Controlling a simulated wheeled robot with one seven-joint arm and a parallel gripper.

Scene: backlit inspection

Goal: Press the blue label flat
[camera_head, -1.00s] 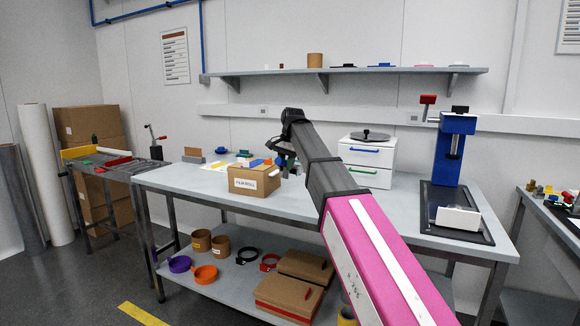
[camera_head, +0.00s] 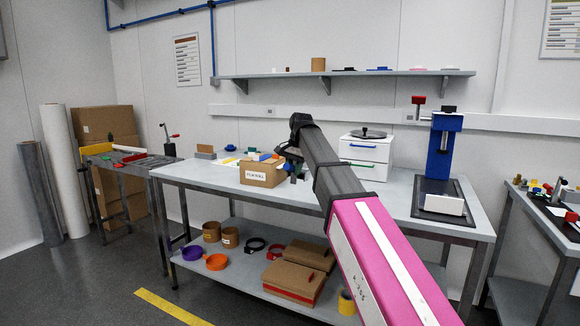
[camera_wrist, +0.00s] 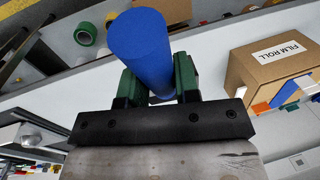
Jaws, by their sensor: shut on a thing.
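My gripper (camera_wrist: 157,84) is shut on a blue cylinder (camera_wrist: 145,42), held between its green fingers in the wrist view.
White drawers (camera_head: 366,160) stand right of my arm, and a blue press (camera_head: 441,150) stands farther right on the bench (camera_head: 400,205). Tape rolls and flat boxes (camera_head: 290,282) lie on the lower shelf. A side table (camera_head: 125,165) stands at the left.

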